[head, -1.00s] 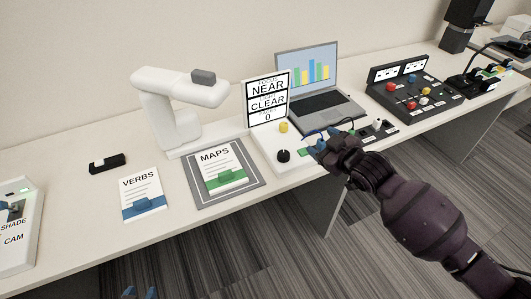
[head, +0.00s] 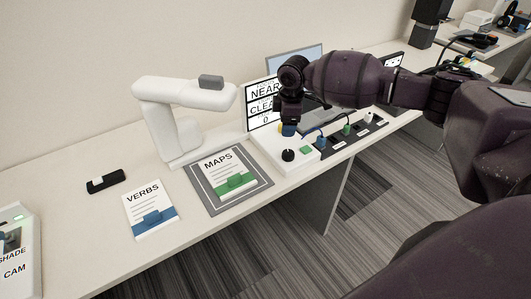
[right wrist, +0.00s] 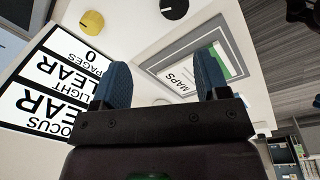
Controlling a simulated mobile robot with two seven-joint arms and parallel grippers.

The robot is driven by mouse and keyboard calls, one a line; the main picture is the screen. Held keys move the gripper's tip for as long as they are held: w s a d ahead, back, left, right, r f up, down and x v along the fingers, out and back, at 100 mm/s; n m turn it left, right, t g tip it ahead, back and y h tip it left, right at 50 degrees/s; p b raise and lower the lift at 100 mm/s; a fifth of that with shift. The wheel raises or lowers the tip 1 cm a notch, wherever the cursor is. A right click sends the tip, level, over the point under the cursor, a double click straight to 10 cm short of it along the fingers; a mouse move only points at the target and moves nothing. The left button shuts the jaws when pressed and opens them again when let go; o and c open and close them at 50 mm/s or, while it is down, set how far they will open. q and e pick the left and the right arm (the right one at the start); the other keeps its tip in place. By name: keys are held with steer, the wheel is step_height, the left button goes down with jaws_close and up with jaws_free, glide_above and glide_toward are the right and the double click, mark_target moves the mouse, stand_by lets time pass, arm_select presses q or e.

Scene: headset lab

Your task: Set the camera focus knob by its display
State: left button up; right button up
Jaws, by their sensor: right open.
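A white control box (head: 272,148) carries a black knob (head: 288,155), a green patch (head: 306,149) and a yellow knob, mostly hidden behind my gripper in the head view. The right wrist view shows the yellow knob (right wrist: 92,23) and the black knob (right wrist: 174,7). I cannot tell which is the focus knob. The display (head: 258,108) behind reads NEAR, CLEAR and 0, partly covered by my arm; in the wrist view the display (right wrist: 45,85) is upside down, with FOCUS, LIGHT and PAGES legible. My right gripper (head: 289,130) is open and empty above the box. My left gripper is out of view.
A white document camera (head: 180,115) stands left of the box. A MAPS sheet (head: 222,163) lies on a grey mat (head: 208,197), beside a VERBS card (head: 146,200). A black panel with cables (head: 345,143) and a laptop (head: 294,60) are right and behind.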

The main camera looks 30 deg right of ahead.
mark_target(289, 152)
steer(key=shift+n+g, duration=0.5)
steer(key=f, duration=0.3)
steer(key=s+f+b, duration=0.1)
steer(key=f, duration=0.5)
steer(key=shift+s+d, duration=0.15)
steer(key=shift+s, duration=0.2)
steer(key=shift+f+b, duration=0.3)
steer(key=shift+f, duration=0.6)
steer(key=shift+c, duration=0.3)
